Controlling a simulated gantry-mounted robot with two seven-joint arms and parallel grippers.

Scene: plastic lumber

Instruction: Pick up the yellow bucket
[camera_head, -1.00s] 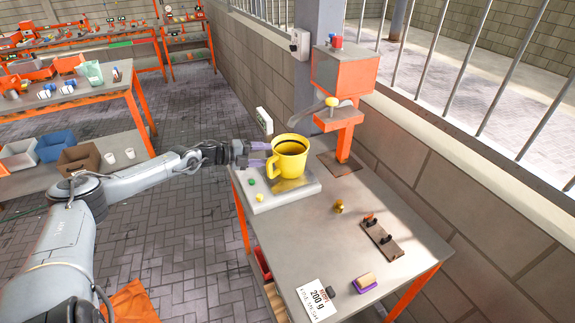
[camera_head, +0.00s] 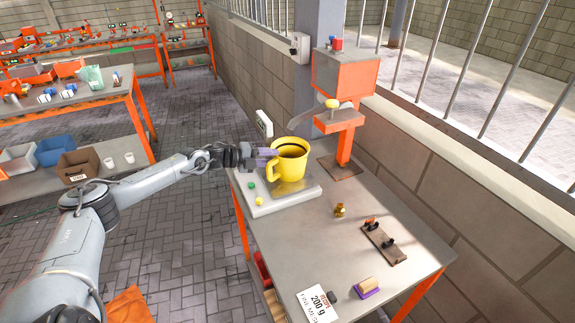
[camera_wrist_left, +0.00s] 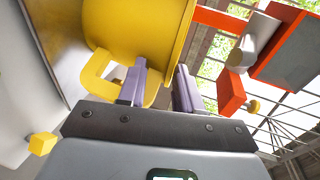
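The yellow bucket (camera_head: 292,165) stands upright on a grey plate (camera_head: 262,207) at the bench's far left corner. Its handle (camera_head: 273,169) faces left, toward my left gripper. My left gripper (camera_head: 268,155) is at the bucket's handle side, near the rim. In the left wrist view its two purple fingers (camera_wrist_left: 160,88) are apart, with part of the yellow handle (camera_wrist_left: 97,78) and bucket wall (camera_wrist_left: 140,30) around and between them. Whether they touch the bucket is unclear. My right gripper is not in view.
An orange machine (camera_head: 343,85) stands just behind and right of the bucket.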

